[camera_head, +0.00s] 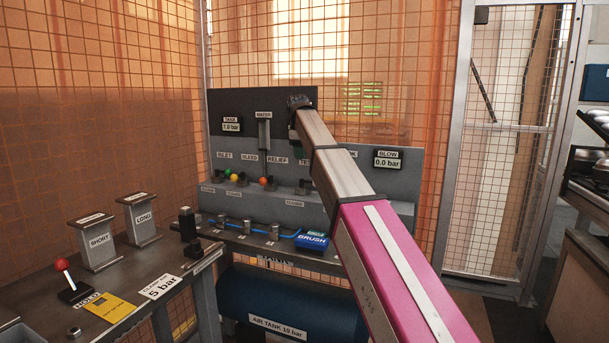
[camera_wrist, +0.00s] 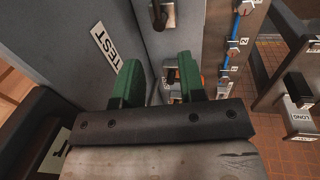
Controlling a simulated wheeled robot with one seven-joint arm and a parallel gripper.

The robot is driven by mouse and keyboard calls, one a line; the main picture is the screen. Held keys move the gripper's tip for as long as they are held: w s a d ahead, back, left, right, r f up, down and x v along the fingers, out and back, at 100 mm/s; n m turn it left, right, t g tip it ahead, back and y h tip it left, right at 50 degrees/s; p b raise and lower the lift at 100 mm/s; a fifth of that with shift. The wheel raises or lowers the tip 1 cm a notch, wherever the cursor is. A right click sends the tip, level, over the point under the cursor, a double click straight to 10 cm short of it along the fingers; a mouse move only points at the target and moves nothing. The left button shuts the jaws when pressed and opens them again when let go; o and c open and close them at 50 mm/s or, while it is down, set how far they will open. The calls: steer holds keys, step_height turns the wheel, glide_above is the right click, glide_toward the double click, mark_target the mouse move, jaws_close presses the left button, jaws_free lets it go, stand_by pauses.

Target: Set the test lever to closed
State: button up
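The TEST label (camera_wrist: 107,48) is on the grey panel, left of my fingers in the wrist view. My gripper (camera_wrist: 158,79) has two green fingers, held apart, in front of the panel. A small dark fitting (camera_wrist: 171,76) shows in the gap between them; I cannot tell whether it is the test lever. No finger is seen closed on it. The lever's position cannot be made out.
Gauges read TANK (camera_head: 231,127) 1.0 bar and BLOW (camera_head: 387,162) 0.0 bar. A blue air tank (camera_head: 290,300) is under the bench. SHORT and LONG stands (camera_head: 98,243) are at left.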

mark_target(304, 180)
steer(key=f, duration=0.3)
steer(key=w+f, duration=0.1)
steer(key=f, duration=0.3)
steer(key=w+f, duration=0.1)
steer(key=f, duration=0.2)
steer(key=shift+w+d+f, duration=0.15)
steer(key=shift+d+f, duration=0.15)
steer(key=shift+d, duration=0.05)
jaws_close()
